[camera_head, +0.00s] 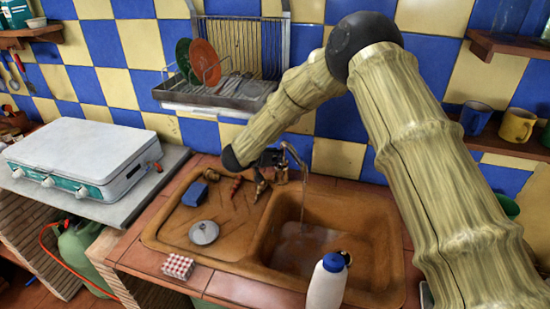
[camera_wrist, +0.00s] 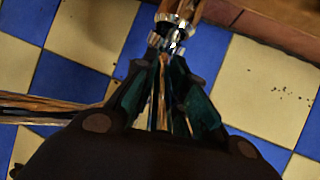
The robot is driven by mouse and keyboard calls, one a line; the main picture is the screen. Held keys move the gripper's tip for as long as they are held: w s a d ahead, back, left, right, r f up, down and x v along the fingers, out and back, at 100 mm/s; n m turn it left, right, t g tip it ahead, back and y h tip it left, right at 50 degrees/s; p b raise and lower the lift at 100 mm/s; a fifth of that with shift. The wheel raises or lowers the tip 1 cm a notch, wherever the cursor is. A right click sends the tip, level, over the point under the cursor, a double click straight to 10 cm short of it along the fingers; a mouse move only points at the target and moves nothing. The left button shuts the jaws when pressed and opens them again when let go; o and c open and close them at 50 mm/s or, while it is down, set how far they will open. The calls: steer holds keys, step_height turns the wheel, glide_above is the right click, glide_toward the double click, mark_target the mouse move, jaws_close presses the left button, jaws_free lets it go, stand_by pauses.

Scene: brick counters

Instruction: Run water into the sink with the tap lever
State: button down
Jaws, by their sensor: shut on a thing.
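The tap (camera_head: 292,150) stands at the back of the brown sink (camera_head: 347,212), its spout curving over the right basin. A thin stream of water (camera_head: 303,203) falls from the spout, and the basin floor below looks wet. My gripper (camera_head: 270,158) is at the tap's left side. In the wrist view, my gripper (camera_wrist: 166,44) has its fingertips close together at the shiny metal tap (camera_wrist: 178,14), shut on its lever. The lever itself is mostly hidden between the fingers.
A blue sponge (camera_head: 195,194) and a grey round lid (camera_head: 204,232) lie on the left drainboard. A white bottle (camera_head: 327,284) stands at the front edge, with a red-checked box (camera_head: 178,267) to its left. A dish rack (camera_head: 222,92) hangs above. A white stove (camera_head: 85,155) is left.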

steer(key=c, duration=1.5)
jaws_free()
steer(key=shift+w+d+r, duration=0.25)
steer(key=shift+d+r, duration=0.05)
steer(key=shift+r, duration=0.05)
steer(key=shift+o, duration=0.2)
steer(key=shift+s+a+f, duration=0.1)
steer(key=shift+a+f, duration=0.05)
steer(key=shift+s+a, duration=0.1)
steer(key=shift+a, duration=0.1)
steer(key=v, duration=1.1)
steer(key=shift+s+a, duration=0.2)
steer(key=shift+s, duration=0.05)
